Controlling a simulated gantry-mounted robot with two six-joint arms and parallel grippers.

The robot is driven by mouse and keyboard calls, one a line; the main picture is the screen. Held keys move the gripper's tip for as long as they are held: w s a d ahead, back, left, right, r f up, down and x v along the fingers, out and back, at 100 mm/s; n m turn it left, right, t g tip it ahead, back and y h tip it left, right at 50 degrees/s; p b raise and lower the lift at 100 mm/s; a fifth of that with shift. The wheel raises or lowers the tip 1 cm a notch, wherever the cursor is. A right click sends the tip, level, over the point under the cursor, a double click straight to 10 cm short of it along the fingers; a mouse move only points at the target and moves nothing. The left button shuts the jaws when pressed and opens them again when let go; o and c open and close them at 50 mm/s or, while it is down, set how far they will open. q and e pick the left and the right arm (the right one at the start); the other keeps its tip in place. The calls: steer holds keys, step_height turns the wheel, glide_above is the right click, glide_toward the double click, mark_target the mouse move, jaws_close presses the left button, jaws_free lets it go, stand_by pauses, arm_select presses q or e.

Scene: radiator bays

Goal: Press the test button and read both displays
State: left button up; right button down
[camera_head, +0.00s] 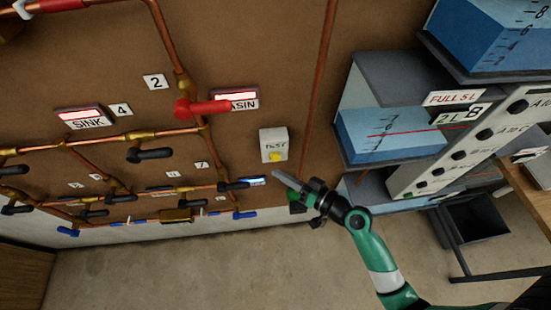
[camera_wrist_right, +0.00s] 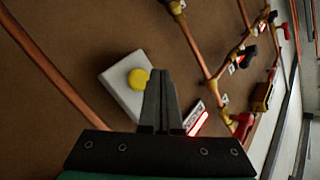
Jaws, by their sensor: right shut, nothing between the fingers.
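The test box (camera_head: 273,145) is a pale box on the brown wall panel, with a yellow button (camera_head: 276,156) on it. The button (camera_wrist_right: 138,78) also shows in the right wrist view. My right gripper (camera_head: 277,174) is shut and empty, its tips just below the button in the head view; contact cannot be told. The SINK display (camera_head: 83,115) is at left, its window bright with a red edge. The BASIN display (camera_head: 238,95) is at centre, also lit, its label partly hidden by a red valve handle (camera_head: 208,108). No reading is legible. My left gripper is not in view.
Copper pipes (camera_head: 328,60) run over the panel, with several black and blue valve handles (camera_head: 150,155) at left. Blue-filled tanks (camera_head: 390,135) and a grey switch panel (camera_head: 470,145) stand at right. The floor (camera_head: 200,275) below is mostly clear.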

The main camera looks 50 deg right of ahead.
steer(key=shift+w+d, duration=0.6)
steer(key=shift+w, duration=0.1)
stand_by(1.2)
stand_by(0.4)
steer(key=shift+w+d+b, duration=0.3)
steer(key=shift+w+d, duration=0.3)
steer(key=shift+w, duration=0.1)
stand_by(0.8)
steer(key=shift+s+a, duration=0.6)
steer(key=shift+s, duration=0.1)
